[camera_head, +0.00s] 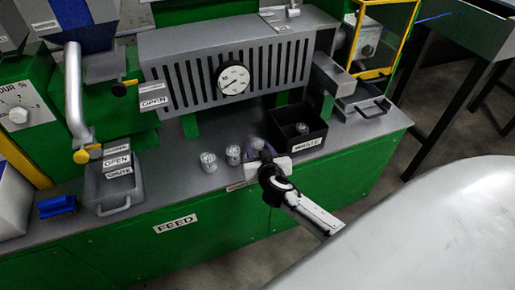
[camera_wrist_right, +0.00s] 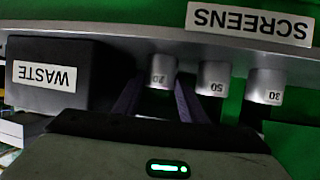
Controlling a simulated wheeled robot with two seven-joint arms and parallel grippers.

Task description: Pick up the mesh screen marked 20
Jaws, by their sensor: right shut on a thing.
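The mesh screen marked 20 (camera_wrist_right: 161,70) is a small silver cylinder. In the head view it (camera_head: 258,144) is the rightmost of the row of screens, partly hidden by my right gripper (camera_head: 263,155). In the wrist view, which is upside down, the purple fingers of my right gripper (camera_wrist_right: 160,92) lie on either side of the screen. The gripper is shut on it. The screen is at about the level of its neighbours; I cannot tell whether it is off the bench. My left gripper is not in view.
The screens marked 50 (camera_wrist_right: 212,78) and 30 (camera_wrist_right: 265,86) stand close by. The black WASTE bin (camera_head: 297,126) is just beside the held screen. A slotted grey housing with a gauge (camera_head: 233,79) stands behind. A blue object (camera_head: 57,206) lies at left.

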